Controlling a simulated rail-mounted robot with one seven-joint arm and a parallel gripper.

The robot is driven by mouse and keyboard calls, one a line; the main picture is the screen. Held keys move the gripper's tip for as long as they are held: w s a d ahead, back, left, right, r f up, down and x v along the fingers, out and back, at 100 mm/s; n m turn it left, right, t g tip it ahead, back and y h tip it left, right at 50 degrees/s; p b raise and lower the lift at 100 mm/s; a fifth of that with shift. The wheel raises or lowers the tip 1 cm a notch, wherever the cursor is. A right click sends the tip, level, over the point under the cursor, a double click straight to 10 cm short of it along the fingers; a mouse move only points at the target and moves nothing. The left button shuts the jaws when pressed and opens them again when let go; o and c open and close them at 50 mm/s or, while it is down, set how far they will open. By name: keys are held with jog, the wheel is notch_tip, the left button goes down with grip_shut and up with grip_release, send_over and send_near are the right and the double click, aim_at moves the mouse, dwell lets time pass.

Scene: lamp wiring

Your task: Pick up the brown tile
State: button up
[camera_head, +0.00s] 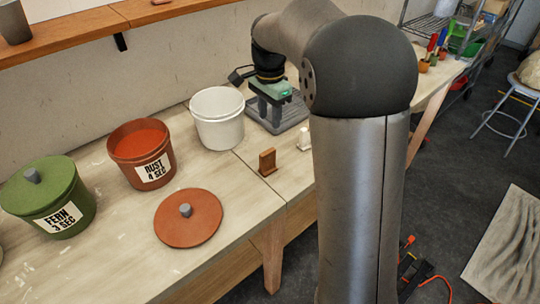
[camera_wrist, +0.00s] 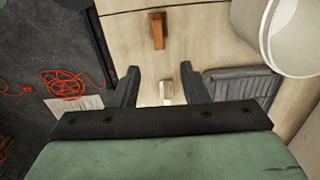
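The brown tile (camera_head: 267,161) stands upright on a small base on the worktable, right of the white bucket in the head view. In the wrist view the brown tile (camera_wrist: 157,31) is near the top, beyond my fingertips. My gripper (camera_wrist: 160,74) is open and empty above the table. A white tile (camera_wrist: 167,89) shows between its fingers, below them on the table. The brown tile is apart from the gripper. In the head view my gripper's green body is over a grey slatted rack, and its fingers are hard to make out.
The white tile (camera_head: 304,137) stands close to the brown one. A white bucket (camera_head: 218,118), a RUST bucket (camera_head: 142,154), its loose lid (camera_head: 188,217) and a lidded FERN bucket (camera_head: 48,198) stand to the left. The grey rack (camera_head: 277,122) is behind.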

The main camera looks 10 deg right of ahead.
aim_at(268, 151)
notch_tip(268, 151, down, 10)
jog(key=shift+s+f+p, duration=0.1)
jog(key=shift+f+p, duration=0.1)
jog(key=shift+p, duration=0.45)
jog(key=shift+s+a+f+p, duration=0.1)
jog(key=shift+f+p, duration=0.15)
jog(key=shift+f, duration=0.65)
jog(key=shift+a+f+p, duration=0.15)
jog(key=shift+f+p, duration=0.15)
jog(key=shift+f, duration=0.6)
jog(key=shift+s+a+f+p, duration=0.1)
jog(key=shift+f+p, duration=0.15)
jog(key=shift+f, duration=0.65)
grip_shut()
